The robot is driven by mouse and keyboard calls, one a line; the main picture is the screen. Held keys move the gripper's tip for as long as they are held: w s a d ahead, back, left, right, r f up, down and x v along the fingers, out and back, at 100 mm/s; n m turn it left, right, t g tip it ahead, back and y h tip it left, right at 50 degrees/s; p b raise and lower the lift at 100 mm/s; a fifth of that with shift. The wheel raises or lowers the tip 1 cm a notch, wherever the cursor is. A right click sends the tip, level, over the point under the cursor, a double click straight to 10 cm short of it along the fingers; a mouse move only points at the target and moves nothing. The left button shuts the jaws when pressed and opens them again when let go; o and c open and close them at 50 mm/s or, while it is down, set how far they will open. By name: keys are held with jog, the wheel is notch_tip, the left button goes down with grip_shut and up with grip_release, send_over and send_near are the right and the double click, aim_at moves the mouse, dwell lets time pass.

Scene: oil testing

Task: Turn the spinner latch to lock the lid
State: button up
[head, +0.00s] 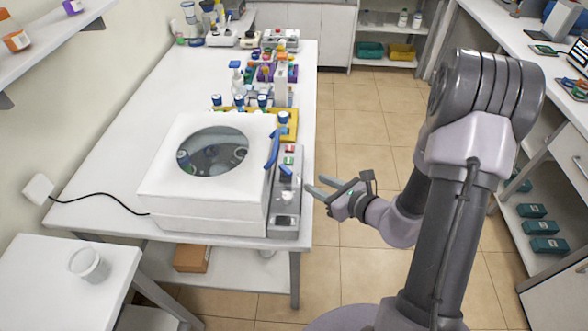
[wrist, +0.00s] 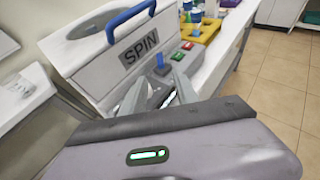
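The spinner (head: 160,190) is a white box with a round dark window in its lid (head: 250,130). The lid looks shut, with a blue handle (head: 273,148) at its right side. The blue latch (head: 286,170) sits on the grey control panel right of the lid; it also shows in the wrist view (wrist: 163,68), standing up just beyond my fingertips. My gripper (head: 312,187) is right of the panel, beside the table edge. In the wrist view my gripper (wrist: 160,82) has its two fingers apart and nothing between them. It does not visibly touch the latch.
A green button (head: 289,148) and a red button sit near the latch. A yellow rack (head: 290,128) with blue-capped bottles stands behind the spinner. The tiled floor right of the table is clear.

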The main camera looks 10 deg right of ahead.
aim_at(286, 169)
jog(key=b+x, duration=0.1)
jog(key=x, duration=1.2)
jog(key=shift+w+a, duration=0.15)
jog(key=shift+w, duration=0.05)
grip_shut()
